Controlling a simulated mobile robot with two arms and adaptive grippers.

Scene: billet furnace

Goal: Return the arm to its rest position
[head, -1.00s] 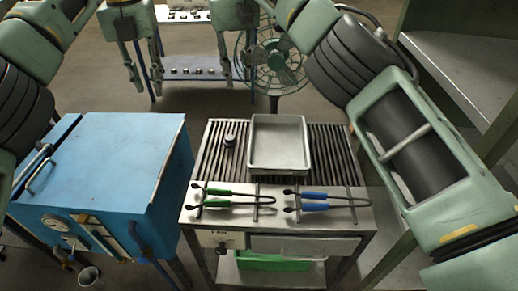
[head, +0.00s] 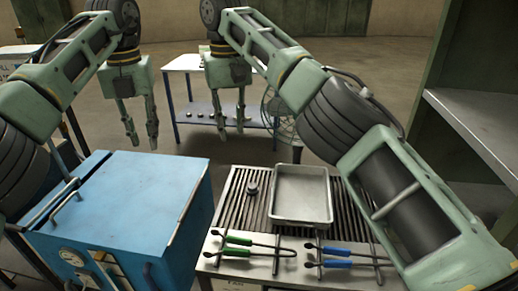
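My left gripper (head: 141,143) hangs with its fingers pointing down, apart and empty, in front of the floor beyond the blue furnace (head: 125,205). My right gripper (head: 231,131) also hangs fingers down, open and empty, in front of the white table at the back. Both arms are raised and bent, with the grippers side by side. Neither gripper touches anything that I can see.
A slatted table (head: 240,200) holds a grey tray (head: 301,222), a small dark object (head: 252,190), green-handled tongs (head: 238,240) and blue-handled tongs (head: 338,250). A fan (head: 284,124) stands behind it. A white table (head: 188,63) is further back. Metal shelving (head: 475,125) stands at right.

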